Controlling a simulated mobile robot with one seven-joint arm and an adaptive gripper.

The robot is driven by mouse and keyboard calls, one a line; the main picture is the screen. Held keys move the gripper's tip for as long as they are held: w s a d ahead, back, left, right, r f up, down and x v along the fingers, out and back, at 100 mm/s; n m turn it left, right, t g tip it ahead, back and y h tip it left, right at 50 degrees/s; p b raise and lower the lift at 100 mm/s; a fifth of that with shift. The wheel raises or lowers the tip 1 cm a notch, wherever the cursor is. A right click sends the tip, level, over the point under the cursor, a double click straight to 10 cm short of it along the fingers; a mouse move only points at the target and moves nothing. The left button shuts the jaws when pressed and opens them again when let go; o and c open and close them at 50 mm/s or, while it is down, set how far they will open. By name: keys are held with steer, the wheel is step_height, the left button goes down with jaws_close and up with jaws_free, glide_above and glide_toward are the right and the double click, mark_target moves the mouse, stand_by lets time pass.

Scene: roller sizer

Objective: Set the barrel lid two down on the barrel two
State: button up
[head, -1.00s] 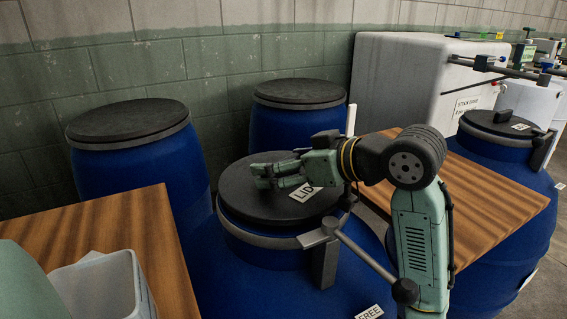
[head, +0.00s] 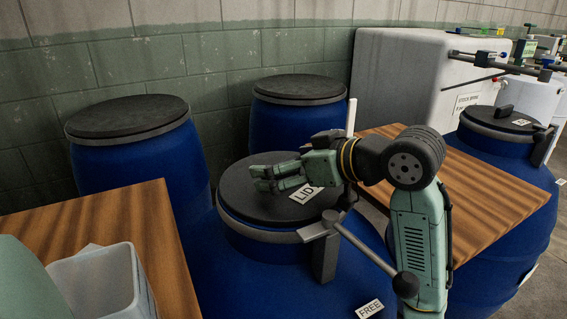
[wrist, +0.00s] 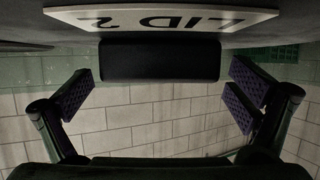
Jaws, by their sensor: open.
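Barrel lid two (head: 245,205) is a dark round disc with a white label. It rests on the blue barrel two (head: 240,275) at the centre of the head view, looking level and lined up with the rim; the far rim is partly hidden. In the wrist view the lid's label (wrist: 160,19) reads "LID 2" upside down, with its black block handle (wrist: 160,60) beside it. My gripper (head: 263,178) is low over the lid. In the wrist view its fingers (wrist: 160,88) stand apart on both sides of the handle, with gaps to it.
Two closed blue barrels (head: 135,160) (head: 297,122) stand behind. A wooden board (head: 480,185) lies right; another (head: 150,225) with a clear bin (head: 95,280) lies left.

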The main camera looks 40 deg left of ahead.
steer(key=shift+r, duration=0.25)
steer(key=v, duration=1.1)
steer(key=shift+d+r, duration=0.1)
steer(key=shift+r, duration=0.2)
steer(key=shift+d+r, duration=0.2)
steer(key=shift+d, duration=0.25)
